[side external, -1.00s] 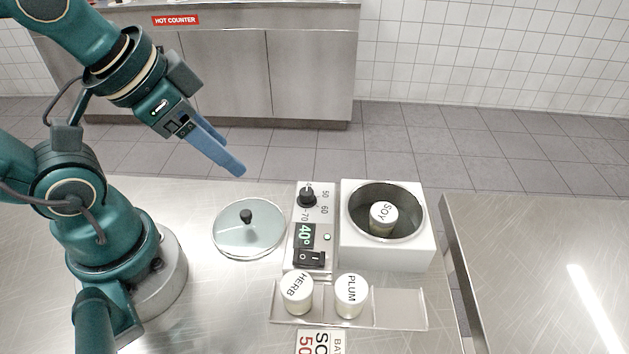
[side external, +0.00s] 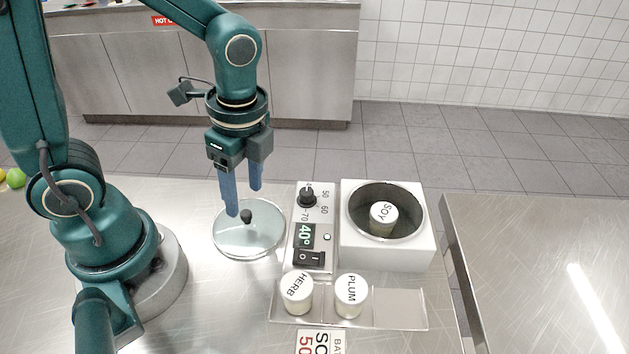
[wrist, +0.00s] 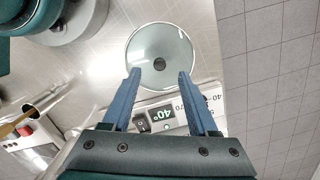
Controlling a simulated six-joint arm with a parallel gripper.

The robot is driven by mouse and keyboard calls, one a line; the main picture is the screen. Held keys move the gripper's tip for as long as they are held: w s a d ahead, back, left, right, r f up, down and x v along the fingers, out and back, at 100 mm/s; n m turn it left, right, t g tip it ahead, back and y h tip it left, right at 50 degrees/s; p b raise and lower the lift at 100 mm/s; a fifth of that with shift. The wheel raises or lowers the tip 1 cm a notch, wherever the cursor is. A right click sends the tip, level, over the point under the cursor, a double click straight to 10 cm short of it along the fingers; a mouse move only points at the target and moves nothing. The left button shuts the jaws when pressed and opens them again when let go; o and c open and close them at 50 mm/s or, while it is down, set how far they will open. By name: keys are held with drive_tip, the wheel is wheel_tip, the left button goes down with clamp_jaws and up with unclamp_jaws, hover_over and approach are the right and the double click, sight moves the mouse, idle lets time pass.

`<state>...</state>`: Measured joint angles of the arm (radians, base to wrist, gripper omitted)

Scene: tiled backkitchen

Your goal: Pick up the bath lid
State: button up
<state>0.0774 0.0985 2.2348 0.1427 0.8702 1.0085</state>
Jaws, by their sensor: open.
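The bath lid (side external: 248,239) is a round glass disc with a metal rim and a black knob (side external: 246,216). It lies flat on the steel table, left of the control panel. In the wrist view the lid (wrist: 160,40) shows ahead of my fingers, with its knob (wrist: 159,64) between their lines. My gripper (side external: 244,203) points down over the lid, its two blue fingers apart and empty. It also shows open in the wrist view (wrist: 159,73). I cannot tell the exact height of the fingertips above the lid.
The control panel (side external: 326,212) reads 40°. The white bath (side external: 388,259) beside it is uncovered and holds the SOY jar (side external: 383,217). The HERB jar (side external: 297,293) and PLUM jar (side external: 351,295) stand in a tray (side external: 400,309) whose right compartment is empty.

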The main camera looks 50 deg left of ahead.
sight(245, 212)
drive_tip(key=shift+s+a+f, duration=0.1)
drive_tip(key=shift+a+f, duration=0.05)
drive_tip(key=shift+f, duration=0.95)
drive_tip(key=shift+s+a+f, duration=0.1)
drive_tip(key=shift+f, duration=0.95)
clamp_jaws()
